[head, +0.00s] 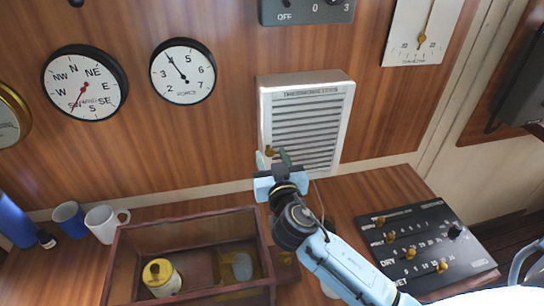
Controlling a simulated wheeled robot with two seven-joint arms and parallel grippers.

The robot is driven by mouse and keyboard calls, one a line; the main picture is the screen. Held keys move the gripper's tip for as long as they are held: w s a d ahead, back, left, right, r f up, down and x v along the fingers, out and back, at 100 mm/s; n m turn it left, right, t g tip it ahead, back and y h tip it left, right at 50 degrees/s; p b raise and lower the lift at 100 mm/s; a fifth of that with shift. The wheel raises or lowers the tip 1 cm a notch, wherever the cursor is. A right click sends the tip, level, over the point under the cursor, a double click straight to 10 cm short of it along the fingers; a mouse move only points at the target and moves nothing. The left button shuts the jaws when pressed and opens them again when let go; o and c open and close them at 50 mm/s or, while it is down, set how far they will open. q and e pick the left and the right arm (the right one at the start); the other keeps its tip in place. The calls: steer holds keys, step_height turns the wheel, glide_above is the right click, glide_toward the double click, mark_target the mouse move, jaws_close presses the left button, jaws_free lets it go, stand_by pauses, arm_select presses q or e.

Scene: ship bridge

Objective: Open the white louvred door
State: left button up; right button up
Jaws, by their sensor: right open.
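The white louvred door (312,131) is the front of a small white box on the wood-panelled wall, and it looks closed. A small brass knob (270,151) shows at its lower left. My right gripper (272,159) is open at that lower left corner, its fingertips on either side of the knob as seen from here. I cannot tell whether they touch the knob or are in front of it. The gripper and wrist hide part of the door's lower edge. My left gripper is not in view.
Below the door, a wooden open-topped case (190,223) holds a yellow-topped jar (160,277). A black switch panel (425,247) lies to the right. Two mugs, white (103,224) and blue (69,217), stand at the left. Round dials hang left of the door.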

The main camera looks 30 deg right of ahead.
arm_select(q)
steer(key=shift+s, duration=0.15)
arm_select(e)
steer(key=shift+c, duration=0.7)
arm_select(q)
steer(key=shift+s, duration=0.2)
arm_select(e)
jaws_close()
steer(key=shift+s, duration=0.1)
